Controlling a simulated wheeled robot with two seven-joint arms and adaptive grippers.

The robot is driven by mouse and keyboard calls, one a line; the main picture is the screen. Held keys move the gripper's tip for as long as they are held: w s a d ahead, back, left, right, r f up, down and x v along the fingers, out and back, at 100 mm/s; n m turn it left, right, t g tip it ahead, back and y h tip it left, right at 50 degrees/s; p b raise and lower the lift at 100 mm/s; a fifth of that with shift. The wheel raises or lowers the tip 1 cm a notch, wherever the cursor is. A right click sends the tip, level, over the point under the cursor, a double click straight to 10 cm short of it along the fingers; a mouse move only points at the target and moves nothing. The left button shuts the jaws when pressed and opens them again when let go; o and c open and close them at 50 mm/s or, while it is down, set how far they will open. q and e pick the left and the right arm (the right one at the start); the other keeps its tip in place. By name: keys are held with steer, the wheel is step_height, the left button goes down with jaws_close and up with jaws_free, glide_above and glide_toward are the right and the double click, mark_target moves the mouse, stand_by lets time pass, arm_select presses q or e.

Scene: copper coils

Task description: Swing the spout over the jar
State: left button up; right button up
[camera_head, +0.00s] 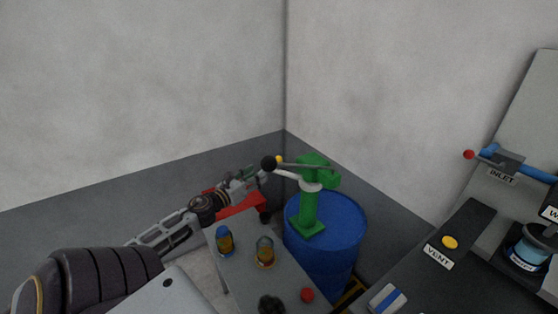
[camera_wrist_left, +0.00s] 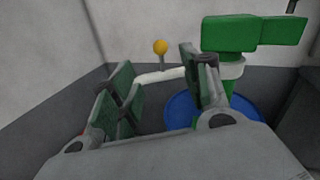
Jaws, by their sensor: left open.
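A green pump (camera_head: 309,205) stands on a blue drum (camera_head: 341,250). Its white spout (camera_head: 287,175) points left from a pale collar, and a yellow knob (camera_head: 281,159) shows near its end. In the left wrist view, the spout (camera_wrist_left: 160,75) and yellow knob (camera_wrist_left: 160,47) appear beyond and between my left gripper's fingers. My left gripper (camera_head: 256,178) is open beside the spout's outer end; contact cannot be told. Two small amber jars stand on the grey table: one with a blue top (camera_head: 225,241), one with a clear top (camera_head: 265,252). My right gripper is not in view.
The grey table (camera_head: 245,280) also carries a red ball (camera_head: 307,295) and a dark object (camera_head: 270,305). A red piece (camera_head: 243,204) lies below my left gripper. A black-knobbed lever (camera_head: 268,163) is close above the spout. A dark bench (camera_head: 415,280) stands right; walls close the corner.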

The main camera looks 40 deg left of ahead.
mark_target(279, 159)
arm_select(q)
steer(key=shift+w, duration=0.15)
stand_by(0.4)
steer(key=shift+w+a, duration=0.15)
steer(key=shift+w, duration=3.25)
steer(key=shift+w+a, duration=0.1)
steer(key=shift+w, duration=3.25)
jaws_close()
